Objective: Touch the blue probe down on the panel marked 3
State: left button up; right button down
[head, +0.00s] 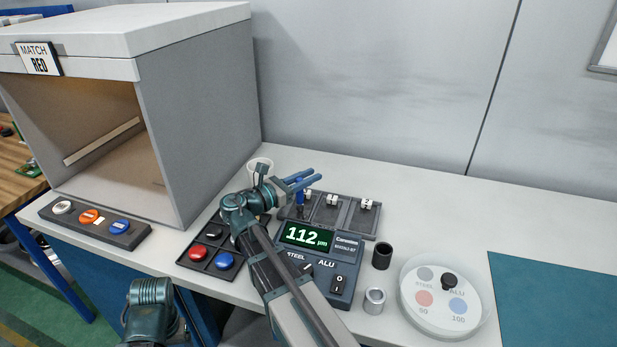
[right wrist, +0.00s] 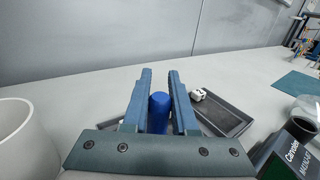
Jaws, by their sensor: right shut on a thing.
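My right gripper (head: 311,178) is shut on the blue probe (head: 300,202), whose lower part hangs below the fingers at the left end of the panel tray. In the right wrist view the blue probe (right wrist: 159,112) stands between the two fingers (right wrist: 160,78). Several dark panels lie in a row, each with a small white tag at the back; the digits are too small to read surely. The rightmost panel (head: 362,220) and the middle panel (head: 328,214) are bare. The leftmost is partly hidden by the gripper and probe. I cannot tell whether the probe touches it. My left gripper is out of view.
The gauge (head: 345,262) reads 112 µm in front of the panels. A white cup (head: 260,166), a button tray (head: 232,277) and a booth (head: 205,120) are leftward.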

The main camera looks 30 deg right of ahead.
notch_tip(320, 180, up, 6)
jog(key=p, duration=0.5)
dwell(0.4)
